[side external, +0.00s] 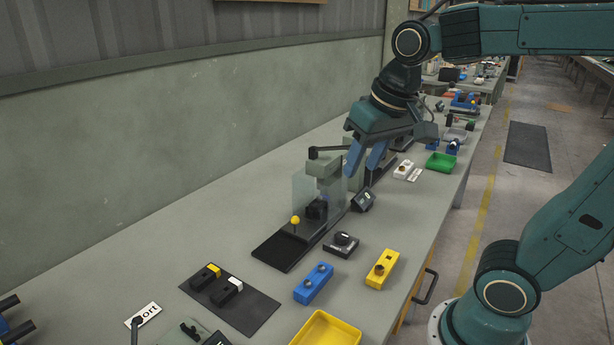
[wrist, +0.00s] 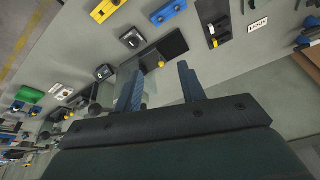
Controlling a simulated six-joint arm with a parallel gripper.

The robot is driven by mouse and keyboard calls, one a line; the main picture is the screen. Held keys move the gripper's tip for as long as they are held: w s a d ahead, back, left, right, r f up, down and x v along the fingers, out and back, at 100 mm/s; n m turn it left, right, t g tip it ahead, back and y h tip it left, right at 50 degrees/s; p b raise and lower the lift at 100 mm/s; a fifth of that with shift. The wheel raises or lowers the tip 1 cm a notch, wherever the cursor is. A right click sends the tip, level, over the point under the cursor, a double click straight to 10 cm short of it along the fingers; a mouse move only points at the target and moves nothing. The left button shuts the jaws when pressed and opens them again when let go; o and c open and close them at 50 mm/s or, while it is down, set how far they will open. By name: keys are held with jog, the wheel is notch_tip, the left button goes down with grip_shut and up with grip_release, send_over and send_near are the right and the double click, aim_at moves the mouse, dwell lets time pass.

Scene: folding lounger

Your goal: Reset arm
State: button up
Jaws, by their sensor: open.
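My gripper (side external: 366,160) hangs over the far side of the small press-like fixture (side external: 322,182) on the grey bench. Its two blue fingers are apart with nothing visible between them. In the wrist view my gripper (wrist: 160,92) also shows spread fingers, with the bench below. The fixture has a clear shield, a dark base plate and a yellow ball knob (side external: 295,220). The knob also shows in the wrist view (wrist: 162,64), between and beyond the fingertips. From the side, I cannot tell whether the fingers touch the fixture.
A small dark display box (side external: 363,200) stands beside the fixture. A blue block (side external: 314,284), a yellow block (side external: 382,268), a yellow tray (side external: 328,330) and a black mat (side external: 230,298) lie nearer. A green tray (side external: 441,161) lies farther back. Bench space along the wall is clear.

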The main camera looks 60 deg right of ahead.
jog(key=s+a+f+n+t, duration=0.1)
jog(key=s+a+f+n, duration=0.1)
jog(key=s, duration=0.5)
jog(key=shift+s+a+f+n+t+y, duration=0.15)
jog(key=shift+s+f+n+t+y, duration=0.3)
jog(key=shift+n, duration=0.55)
